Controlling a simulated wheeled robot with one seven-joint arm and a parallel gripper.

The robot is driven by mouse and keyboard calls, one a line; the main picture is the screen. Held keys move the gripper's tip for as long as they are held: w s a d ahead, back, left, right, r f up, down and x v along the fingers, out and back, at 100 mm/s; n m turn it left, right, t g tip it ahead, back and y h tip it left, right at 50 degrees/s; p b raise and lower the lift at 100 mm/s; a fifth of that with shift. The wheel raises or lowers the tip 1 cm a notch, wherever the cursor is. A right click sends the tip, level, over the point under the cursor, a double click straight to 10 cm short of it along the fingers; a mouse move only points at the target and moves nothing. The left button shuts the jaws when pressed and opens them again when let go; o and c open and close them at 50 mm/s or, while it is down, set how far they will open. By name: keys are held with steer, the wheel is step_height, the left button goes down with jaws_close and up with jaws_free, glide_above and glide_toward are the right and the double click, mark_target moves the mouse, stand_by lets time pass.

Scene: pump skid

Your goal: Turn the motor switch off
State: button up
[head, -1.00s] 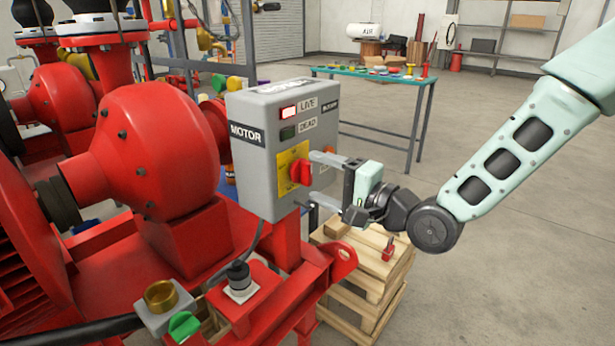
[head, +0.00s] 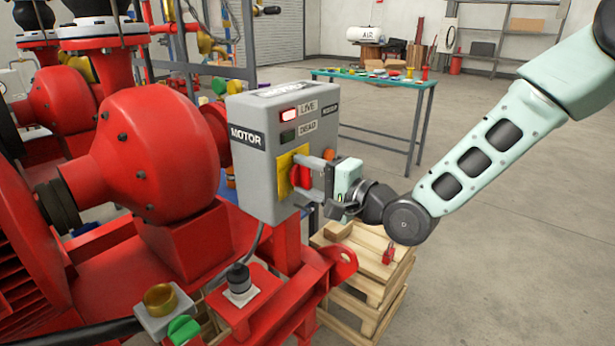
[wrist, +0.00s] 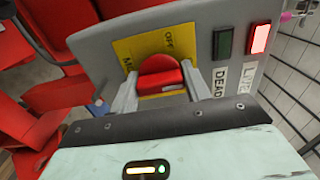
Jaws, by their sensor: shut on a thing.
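The motor switch is a red rotary handle (head: 301,176) on a yellow plate (head: 287,162) on the front of the grey MOTOR box (head: 262,175). In the wrist view the red handle (wrist: 161,75) sits between my two fingers, with the yellow plate (wrist: 150,45) and part of its "OFF" lettering behind it. My gripper (head: 312,176) is at the box face and shut on the red handle; in the wrist view its fingers (wrist: 160,88) flank the handle. The LIVE lamp (head: 288,114) is lit, and the DEAD lamp (head: 288,135) is dark green.
The red pump (head: 140,150) fills the left. Below the box are a green knob (head: 184,329), a brass fitting (head: 160,299) and a black plug (head: 238,278). A wooden pallet stack (head: 365,265) with a red padlock (head: 389,257) stands below my gripper. Floor to the right is clear.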

steer(key=shift+o, duration=0.2)
steer(key=n+b, duration=0.2)
steer(key=n, duration=0.2)
steer(key=shift+f+n, duration=0.15)
steer(key=shift+n, duration=0.25)
steer(key=n+b, duration=0.2)
steer(key=n, duration=0.2)
steer(key=shift+n, duration=0.3)
steer(key=n+b, duration=0.3)
steer(key=n, duration=0.1)
steer(key=shift+f+n, duration=0.1)
steer(key=shift+n, duration=0.2)
steer(key=shift+n+b, duration=1.6)
steer(key=shift+n, duration=0.4)
steer(key=o, duration=1)
steer(key=shift+r, duration=0.2)
steer(key=shift+c, duration=0.2)
steer(key=shift+d, duration=0.1)
